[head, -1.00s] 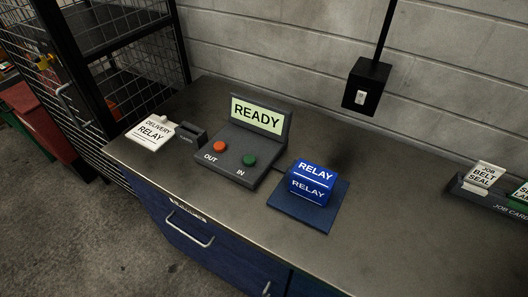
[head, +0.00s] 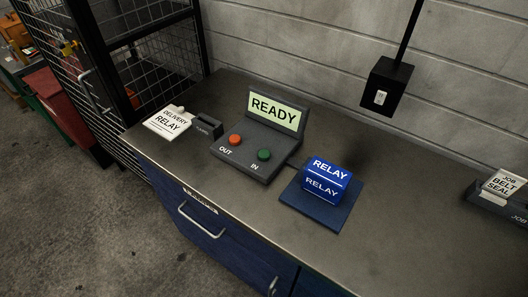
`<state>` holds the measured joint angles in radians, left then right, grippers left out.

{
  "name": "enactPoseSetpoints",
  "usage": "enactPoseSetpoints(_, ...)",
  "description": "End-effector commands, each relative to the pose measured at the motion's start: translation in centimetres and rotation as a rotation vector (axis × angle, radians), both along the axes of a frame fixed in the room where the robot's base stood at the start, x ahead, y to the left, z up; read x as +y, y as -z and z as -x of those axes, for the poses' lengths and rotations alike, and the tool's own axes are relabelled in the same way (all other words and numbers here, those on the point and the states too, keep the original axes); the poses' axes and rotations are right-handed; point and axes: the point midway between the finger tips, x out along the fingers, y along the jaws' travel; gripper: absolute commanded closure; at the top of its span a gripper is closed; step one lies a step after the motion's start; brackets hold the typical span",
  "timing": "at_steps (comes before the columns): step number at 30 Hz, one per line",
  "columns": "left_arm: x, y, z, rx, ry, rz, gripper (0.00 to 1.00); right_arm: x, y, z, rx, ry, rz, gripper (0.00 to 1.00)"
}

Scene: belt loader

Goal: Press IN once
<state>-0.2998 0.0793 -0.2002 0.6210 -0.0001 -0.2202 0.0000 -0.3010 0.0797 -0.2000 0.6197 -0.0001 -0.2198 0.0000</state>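The control box (head: 240,163) stands on the bench, with a tilted screen (head: 275,109) at its back that reads READY. On its sloped top are an orange-red button (head: 235,140) labelled OUT and a green button (head: 264,155) labelled IN, to the right of OUT. A blue block marked RELAY (head: 326,179) sits on a dark blue pad (head: 315,212) just right of the box. Neither of my grippers is in view.
A white card reading DELIVERY RELAY (head: 167,122) stands left of the box, by a small dark holder (head: 207,127). A JOB BELT SEAL card (head: 503,184) is at the right. A wall socket box (head: 385,86) hangs behind. The bench (head: 410,215) is clear between block and card.

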Motion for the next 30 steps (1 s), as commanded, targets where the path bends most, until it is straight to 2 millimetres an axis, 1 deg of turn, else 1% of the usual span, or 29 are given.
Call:
enactPoseSetpoints(1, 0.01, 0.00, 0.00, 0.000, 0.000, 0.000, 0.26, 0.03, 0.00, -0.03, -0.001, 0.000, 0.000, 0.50)
enactPoseSetpoints(2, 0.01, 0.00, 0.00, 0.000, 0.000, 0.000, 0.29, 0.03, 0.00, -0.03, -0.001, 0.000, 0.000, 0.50)
enactPoseSetpoints(18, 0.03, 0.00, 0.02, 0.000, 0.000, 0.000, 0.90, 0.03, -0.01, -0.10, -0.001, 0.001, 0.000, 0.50)
enactPoseSetpoints(21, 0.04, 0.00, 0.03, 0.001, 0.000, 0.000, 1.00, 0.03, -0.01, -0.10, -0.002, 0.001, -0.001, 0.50)
enactPoseSetpoints(30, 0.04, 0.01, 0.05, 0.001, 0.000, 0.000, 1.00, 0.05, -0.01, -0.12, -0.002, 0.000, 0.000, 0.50)
